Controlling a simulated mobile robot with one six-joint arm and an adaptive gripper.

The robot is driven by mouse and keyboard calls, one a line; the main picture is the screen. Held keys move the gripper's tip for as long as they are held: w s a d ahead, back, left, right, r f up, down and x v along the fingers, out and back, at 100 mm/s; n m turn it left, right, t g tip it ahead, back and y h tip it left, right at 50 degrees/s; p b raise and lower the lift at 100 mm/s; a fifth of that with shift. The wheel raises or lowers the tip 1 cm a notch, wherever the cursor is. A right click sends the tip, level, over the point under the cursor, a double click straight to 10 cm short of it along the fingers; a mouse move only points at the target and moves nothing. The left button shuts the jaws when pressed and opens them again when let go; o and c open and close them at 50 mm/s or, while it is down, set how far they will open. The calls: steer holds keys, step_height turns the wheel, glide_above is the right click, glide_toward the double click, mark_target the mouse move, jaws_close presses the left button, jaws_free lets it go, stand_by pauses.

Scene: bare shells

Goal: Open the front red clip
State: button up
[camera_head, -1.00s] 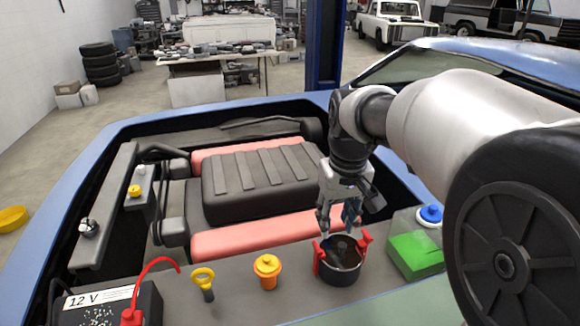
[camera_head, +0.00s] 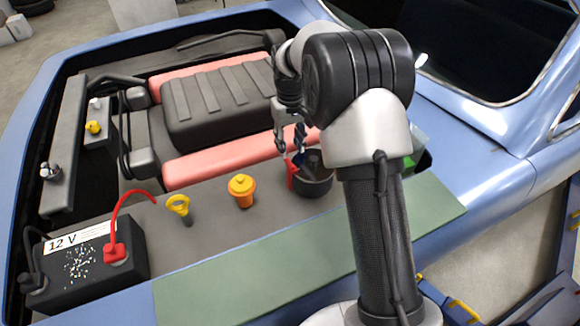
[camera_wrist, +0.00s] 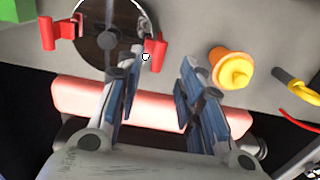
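A black round housing (camera_head: 316,186) with a dark top stands on the engine bay's front ledge; it also shows in the wrist view (camera_wrist: 88,50). A red clip (camera_head: 291,173) is on its left side in the head view; this clip is at the right rim in the wrist view (camera_wrist: 156,50). A second red clip (camera_wrist: 60,32) at the opposite rim is hidden behind my arm in the head view. My gripper (camera_head: 290,150) points down just above the left clip, open and empty. In the wrist view its fingertips (camera_wrist: 161,57) lie either side of that clip; contact is unclear.
Left of the housing stand an orange cap (camera_head: 241,190), a yellow dipstick ring (camera_head: 179,206) and a 12 V battery (camera_head: 95,262) with a red cable. A green-filled tank (camera_head: 410,160) is partly hidden behind my arm. A green mat (camera_head: 240,285) covers the front edge.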

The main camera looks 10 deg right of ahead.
mark_target(290, 164)
step_height(290, 164, down, 9)
steer(key=shift+r+b, duration=0.1)
steer(key=shift+b, duration=1.05)
steer(key=shift+c, duration=0.5)
jaws_close()
